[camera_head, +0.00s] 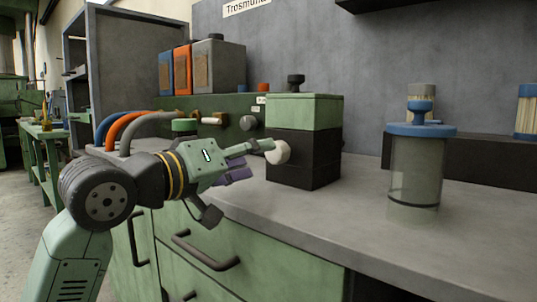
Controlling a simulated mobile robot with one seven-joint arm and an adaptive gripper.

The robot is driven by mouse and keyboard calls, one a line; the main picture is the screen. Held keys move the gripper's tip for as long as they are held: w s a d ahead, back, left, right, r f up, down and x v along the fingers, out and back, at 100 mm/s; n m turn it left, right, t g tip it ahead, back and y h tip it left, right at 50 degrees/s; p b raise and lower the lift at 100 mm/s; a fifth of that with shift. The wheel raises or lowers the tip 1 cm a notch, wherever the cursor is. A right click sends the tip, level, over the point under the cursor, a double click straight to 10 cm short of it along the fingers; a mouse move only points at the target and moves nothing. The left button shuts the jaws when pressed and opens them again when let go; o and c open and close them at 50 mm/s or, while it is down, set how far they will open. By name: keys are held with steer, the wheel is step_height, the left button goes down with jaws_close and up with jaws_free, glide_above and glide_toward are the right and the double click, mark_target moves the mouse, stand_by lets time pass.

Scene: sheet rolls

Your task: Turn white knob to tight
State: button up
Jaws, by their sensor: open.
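The white knob (279,152) sticks out from the left face of a black block with a green top (304,158). My gripper (237,177) is open, left of the knob. Its upper finger reaches toward the knob, and its tip overlaps the knob's left edge in the picture. I cannot tell whether they touch. The other finger hangs lower, below the knob and in front of the counter edge. No tight or loose marking on the knob shows.
A grey counter (450,215) carries the block. A glass jar with a blue lid (417,170) stands to the right. Behind are a green panel with knobs (228,118) and blue, orange and grey binders or boxes (219,65). Green drawers with dark handles (207,250) lie below. The counter front is clear.

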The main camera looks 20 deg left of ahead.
steer(key=v, duration=0.5)
